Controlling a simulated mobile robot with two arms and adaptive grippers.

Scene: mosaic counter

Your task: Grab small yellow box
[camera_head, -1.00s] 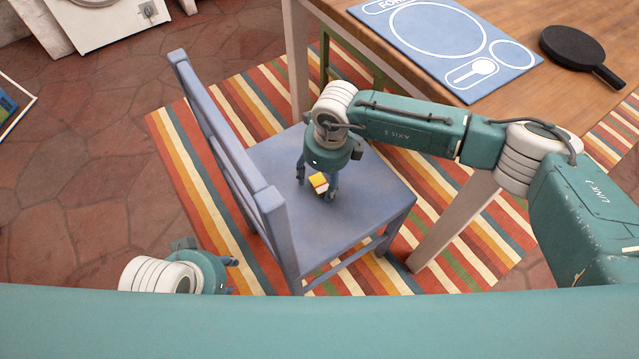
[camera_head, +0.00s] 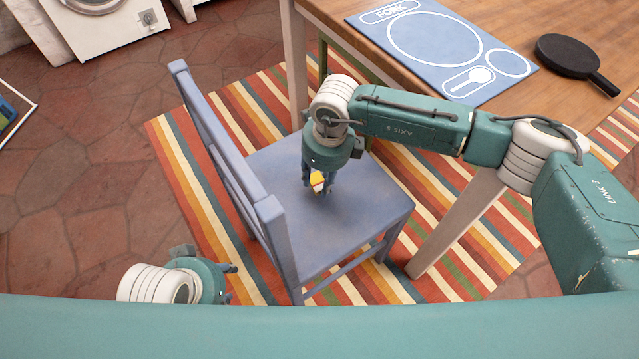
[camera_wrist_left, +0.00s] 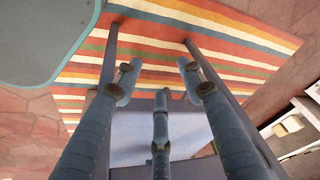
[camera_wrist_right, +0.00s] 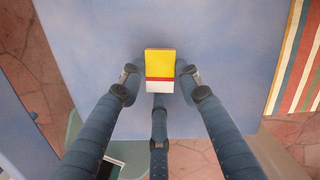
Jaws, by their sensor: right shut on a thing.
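The small yellow box (camera_head: 317,179) has a yellow part, a red stripe and a white end. It is between the fingers of my right gripper (camera_head: 319,188), just over the seat of the blue chair (camera_head: 370,205). In the right wrist view the box (camera_wrist_right: 160,64) sits at the fingertips of the right gripper (camera_wrist_right: 158,80), which is shut on it. I cannot tell whether the box touches the seat. My left gripper (camera_head: 232,282) is at the lower left, beside the chair. In the left wrist view its fingers (camera_wrist_left: 160,85) are spread and empty.
The chair's backrest (camera_head: 225,160) rises left of my right gripper. A wooden table (camera_head: 420,110) stands at the right with a blue placemat (camera_head: 440,85) and a black pan (camera_head: 568,55). A striped rug (camera_head: 180,170) lies under the chair.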

